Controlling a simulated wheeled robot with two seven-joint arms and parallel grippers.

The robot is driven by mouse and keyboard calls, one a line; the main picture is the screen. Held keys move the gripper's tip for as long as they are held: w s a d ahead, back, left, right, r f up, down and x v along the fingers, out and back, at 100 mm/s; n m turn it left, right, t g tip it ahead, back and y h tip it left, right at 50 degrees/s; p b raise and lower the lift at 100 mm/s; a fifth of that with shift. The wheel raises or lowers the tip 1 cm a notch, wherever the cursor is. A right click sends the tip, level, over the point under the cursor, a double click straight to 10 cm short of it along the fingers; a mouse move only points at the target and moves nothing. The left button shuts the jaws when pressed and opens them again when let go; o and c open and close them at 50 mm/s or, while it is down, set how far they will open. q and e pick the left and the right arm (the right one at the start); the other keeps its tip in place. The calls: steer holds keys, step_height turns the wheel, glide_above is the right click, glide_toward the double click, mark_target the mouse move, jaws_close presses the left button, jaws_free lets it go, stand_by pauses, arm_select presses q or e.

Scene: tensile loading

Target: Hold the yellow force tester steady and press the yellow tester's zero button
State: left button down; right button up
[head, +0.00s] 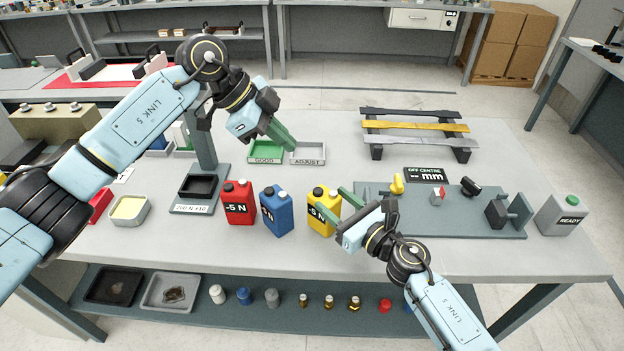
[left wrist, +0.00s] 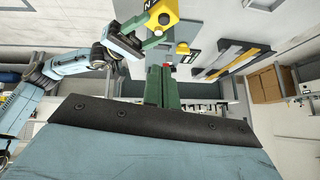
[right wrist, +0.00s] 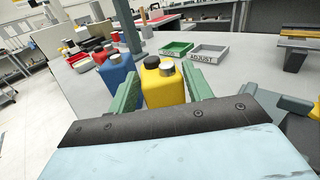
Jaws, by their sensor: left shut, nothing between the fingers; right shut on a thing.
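The yellow force tester (head: 322,208), marked -5 N, stands upright on the table in the head view. In the right wrist view the yellow tester (right wrist: 164,88) has a black cap and a silver round cap on top. I cannot tell which is the zero button. My right gripper (head: 330,199) has its green fingers on both sides of the tester and is shut on it. My left gripper (head: 290,146) is shut and empty, raised above and behind the tester. In the left wrist view the yellow tester (left wrist: 166,14) shows at the top, apart from the left fingers (left wrist: 158,82).
A blue tester (head: 276,209) and a red tester (head: 238,202) stand left of the yellow one. GOOD (head: 265,153) and ADJUST (head: 308,154) trays lie behind. A grey fixture board (head: 450,222) lies right, with a rack of bars (head: 415,126) behind it.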

arm_select(q)
steer(key=shift+a+n, duration=0.15)
steer(key=shift+n, duration=0.15)
glide_above(327, 194)
steer(key=a, duration=0.3)
steer(key=f, duration=0.5)
steer(key=s+f, duration=0.1)
steer(key=f, duration=0.2)
steer(key=shift+d+f, duration=0.2)
steer(key=shift+d, duration=0.05)
steer(key=shift+w+a+f, duration=0.1)
steer(key=shift+a+f, duration=0.05)
steer(key=shift+f, duration=0.45)
steer(key=shift+w+a+f, duration=0.1)
steer(key=shift+a+f, duration=0.05)
steer(key=shift+f, duration=0.4)
steer(key=shift+w+a+f, duration=0.1)
steer(key=shift+f, duration=0.45)
